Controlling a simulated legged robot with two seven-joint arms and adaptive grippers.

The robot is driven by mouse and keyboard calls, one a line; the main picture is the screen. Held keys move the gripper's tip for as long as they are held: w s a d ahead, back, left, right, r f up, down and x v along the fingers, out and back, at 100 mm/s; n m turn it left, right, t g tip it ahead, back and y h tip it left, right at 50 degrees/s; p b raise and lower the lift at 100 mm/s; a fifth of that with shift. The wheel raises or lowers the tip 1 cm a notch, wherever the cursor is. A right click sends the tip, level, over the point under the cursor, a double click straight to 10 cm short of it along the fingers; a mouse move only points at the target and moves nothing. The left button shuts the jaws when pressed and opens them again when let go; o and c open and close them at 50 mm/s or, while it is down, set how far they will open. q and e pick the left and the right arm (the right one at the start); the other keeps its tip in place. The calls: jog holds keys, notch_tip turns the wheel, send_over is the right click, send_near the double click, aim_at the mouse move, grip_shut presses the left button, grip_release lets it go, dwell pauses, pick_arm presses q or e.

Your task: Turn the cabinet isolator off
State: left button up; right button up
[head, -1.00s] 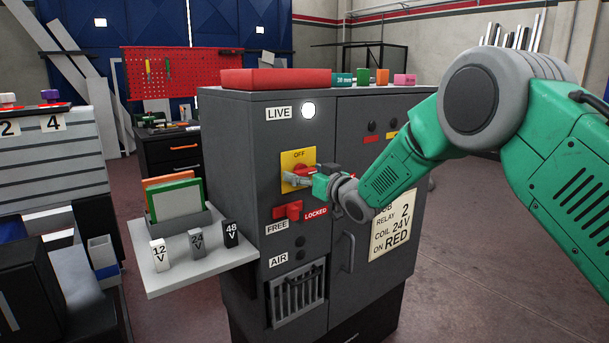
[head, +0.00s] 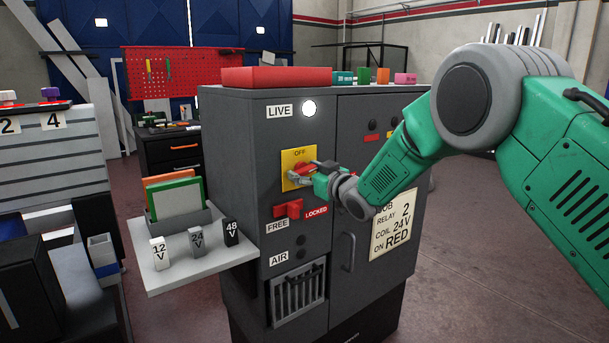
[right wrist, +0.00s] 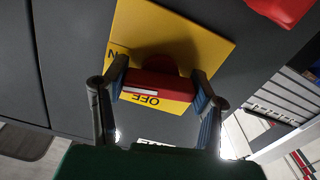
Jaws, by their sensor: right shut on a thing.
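The isolator is a red rotary handle (right wrist: 160,84) on a yellow plate (head: 290,156) on the grey cabinet's front. The plate reads OFF at its top in the head view; the right wrist view shows it upside down, with an N at its left edge. My right gripper (head: 302,175) is shut on the red handle. In the right wrist view its two fingers (right wrist: 160,95) stand at the handle's left and right sides. The handle's white line lies crosswise, on its left half there. The gripper partly hides the handle in the head view. My left gripper is not in view.
A round lamp (head: 308,108) by the LIVE label glows white. A red slide (head: 287,209) sits below the plate, beside LOCKED. A door handle (head: 348,252) stands to the right. A side shelf (head: 190,272) carries 12V, 24V and 48V blocks.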

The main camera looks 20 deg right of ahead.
jog(key=n, duration=0.1)
jog(key=n+b, duration=0.1)
jog(key=n, duration=0.2)
jog(key=shift+f+b, duration=0.25)
jog(key=shift+b, duration=0.15)
jog(key=n+b, duration=0.2)
jog(key=n, duration=0.2)
jog(key=n+b, duration=0.2)
jog(key=n, duration=0.1)
jog(key=shift+f+n, duration=0.15)
jog(key=shift+n, duration=0.25)
jog(key=shift+n+b, duration=1.35)
jog(key=shift+n, duration=0.55)
jog(key=shift+f, duration=0.1)
jog(key=o, duration=1.2)
jog(key=shift+s, duration=0.1)
jog(key=shift+c, duration=0.2)
jog(key=shift+r, duration=0.25)
